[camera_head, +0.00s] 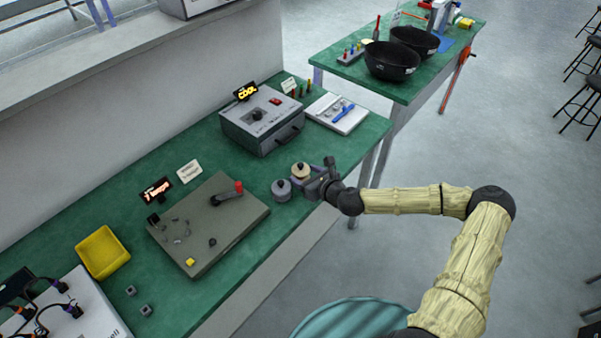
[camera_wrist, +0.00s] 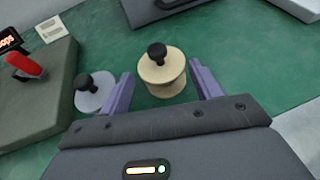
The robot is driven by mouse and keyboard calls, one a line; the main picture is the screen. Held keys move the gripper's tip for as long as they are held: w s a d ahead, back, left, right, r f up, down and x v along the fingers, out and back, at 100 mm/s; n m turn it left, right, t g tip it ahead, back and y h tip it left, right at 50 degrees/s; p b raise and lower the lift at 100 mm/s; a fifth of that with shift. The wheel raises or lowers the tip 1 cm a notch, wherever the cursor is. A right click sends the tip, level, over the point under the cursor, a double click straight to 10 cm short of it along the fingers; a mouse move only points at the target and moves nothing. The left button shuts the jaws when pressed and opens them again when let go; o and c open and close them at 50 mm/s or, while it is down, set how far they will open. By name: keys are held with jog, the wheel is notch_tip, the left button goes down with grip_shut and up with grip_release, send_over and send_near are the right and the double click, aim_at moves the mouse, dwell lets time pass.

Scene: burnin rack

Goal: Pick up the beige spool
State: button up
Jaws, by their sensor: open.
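The beige spool (camera_wrist: 162,75), with a black knob on top, stands upright on the green bench in the wrist view. It also shows in the head view (camera_head: 300,170), just past my gripper. My gripper (camera_wrist: 162,88) is open, with its two purple fingers on either side of the spool's near part. I cannot tell whether either finger touches it. In the head view my gripper (camera_head: 305,183) reaches in from the right. A grey spool (camera_head: 281,190) with a black knob stands just left of the beige one, outside the left finger in the wrist view (camera_wrist: 94,93).
A grey-green plate (camera_head: 190,245) with a red-tipped lever lies to the left. A grey box (camera_head: 262,120) with a "COOL" display stands behind the spools. A white tray (camera_head: 352,122) is farther right. A yellow bin (camera_head: 102,250) sits at far left. The bench's front edge is close.

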aim_at(298, 169)
jog(key=shift+p+x, duration=0.6)
jog(key=shift+x, duration=2)
jog(key=shift+w+d+r, duration=0.1)
jog(key=shift+w, duration=0.05)
jog(key=c, duration=0.7)
